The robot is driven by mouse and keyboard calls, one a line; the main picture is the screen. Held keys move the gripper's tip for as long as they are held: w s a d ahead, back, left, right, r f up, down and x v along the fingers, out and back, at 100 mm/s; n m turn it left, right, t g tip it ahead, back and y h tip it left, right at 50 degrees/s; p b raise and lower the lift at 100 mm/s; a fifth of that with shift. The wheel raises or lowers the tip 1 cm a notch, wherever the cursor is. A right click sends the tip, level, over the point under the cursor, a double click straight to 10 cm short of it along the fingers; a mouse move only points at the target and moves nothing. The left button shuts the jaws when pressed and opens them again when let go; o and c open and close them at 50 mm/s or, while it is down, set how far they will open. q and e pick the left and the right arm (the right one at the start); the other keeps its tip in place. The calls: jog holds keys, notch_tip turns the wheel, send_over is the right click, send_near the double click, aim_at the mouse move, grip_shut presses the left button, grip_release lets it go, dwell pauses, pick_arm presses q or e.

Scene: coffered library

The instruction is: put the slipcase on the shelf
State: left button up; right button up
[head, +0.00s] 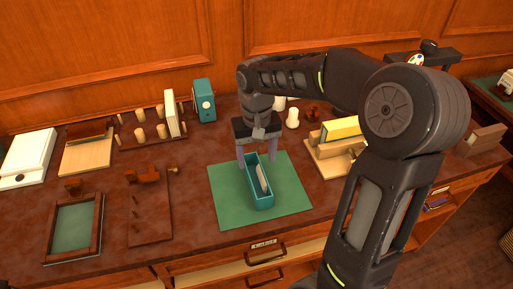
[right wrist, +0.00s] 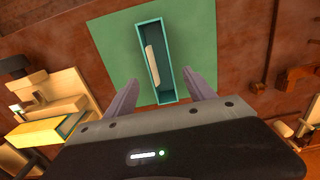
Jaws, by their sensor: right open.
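The slipcase (head: 262,202), a narrow teal open-topped box with a cream piece inside, lies on a green mat (head: 294,194). It also shows in the right wrist view (right wrist: 168,88). My right gripper (head: 257,161) is open above the slipcase's far end in the head view. Its fingers are on either side of that end, with gaps visible in the right wrist view (right wrist: 163,90). No clear shelf shows; a low wooden rack (head: 143,134) with pegs and an upright cream book stands at the back left. My left gripper is not in view.
A teal box (head: 204,100) stands upright beside the rack. A wooden stand (head: 322,160) with a yellow block is right of the mat, close to my right arm. A framed tray (head: 73,227) and a brown wooden board (head: 150,208) lie left. Bare desk separates board and mat.

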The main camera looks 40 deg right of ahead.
jog(key=shift+r, duration=1.85)
jog(key=shift+o, duration=0.4)
